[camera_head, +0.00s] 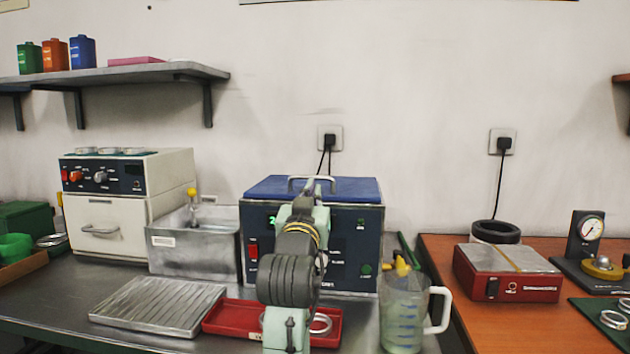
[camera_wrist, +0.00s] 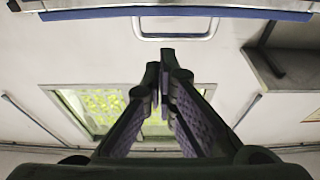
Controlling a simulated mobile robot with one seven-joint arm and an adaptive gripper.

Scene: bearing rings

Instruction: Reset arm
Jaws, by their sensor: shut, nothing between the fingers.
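My gripper (camera_wrist: 168,70) shows in the wrist view with its two dark fingers together and nothing between them. In the head view my arm rises in the lower middle, in front of the dark blue-lidded machine (camera_head: 350,240). The fingers are hard to make out there. In the wrist view, a pale handle (camera_wrist: 176,36) below a blue edge shows at the top, beyond the fingertips.
A red tray (camera_head: 230,317) and a ribbed metal tray (camera_head: 155,305) lie left of my arm. A clear jug (camera_head: 403,318) stands close on its right. A metal basin (camera_head: 195,255), a white oven (camera_head: 105,228) and a red device (camera_head: 508,275) stand farther out.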

